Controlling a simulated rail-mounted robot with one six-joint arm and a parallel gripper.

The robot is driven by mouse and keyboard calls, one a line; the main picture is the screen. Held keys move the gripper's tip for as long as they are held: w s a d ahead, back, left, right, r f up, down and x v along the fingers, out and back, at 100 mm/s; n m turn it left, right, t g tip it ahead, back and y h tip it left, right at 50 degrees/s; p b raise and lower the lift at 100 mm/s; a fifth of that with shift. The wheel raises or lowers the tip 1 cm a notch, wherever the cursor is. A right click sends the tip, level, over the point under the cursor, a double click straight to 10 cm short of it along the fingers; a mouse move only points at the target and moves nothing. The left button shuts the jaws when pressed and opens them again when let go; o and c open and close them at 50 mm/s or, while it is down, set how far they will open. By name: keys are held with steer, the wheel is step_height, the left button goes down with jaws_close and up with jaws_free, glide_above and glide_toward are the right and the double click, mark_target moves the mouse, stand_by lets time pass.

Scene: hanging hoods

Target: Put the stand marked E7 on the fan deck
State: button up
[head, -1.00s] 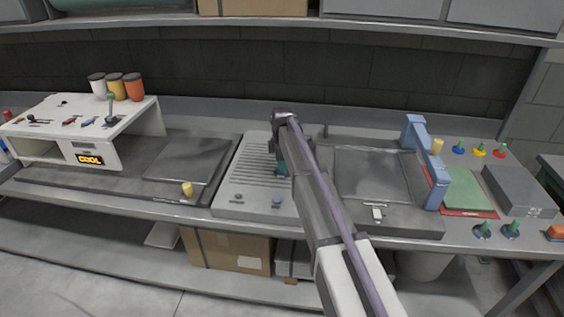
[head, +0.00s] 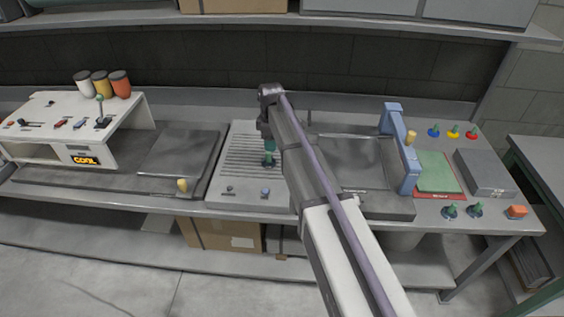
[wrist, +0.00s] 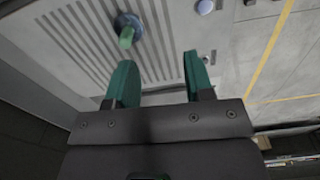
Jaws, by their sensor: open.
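A small stand with a green post and a dark round base (head: 268,162) sits upright on the grey slatted deck (head: 240,168). It also shows in the wrist view (wrist: 127,28), beyond my fingertips and toward the left finger. No E7 marking is readable on it. My gripper (wrist: 158,70) is open, with two green fingers apart and nothing between them. In the head view my gripper (head: 268,142) is just above the stand, partly hidden by my arm. No label shows which surface is the fan deck; the slatted one looks like a vent.
Two similar green stands (head: 462,210) are at the right front. Blue, yellow and red stands (head: 454,132) are behind. A blue arch (head: 402,150) rises right of the dark plate (head: 345,165).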

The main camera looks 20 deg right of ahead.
steer(key=s+m, duration=1.3)
steer(key=s, duration=1.5)
steer(key=shift+s, duration=0.35)
steer(key=shift+r, duration=0.1)
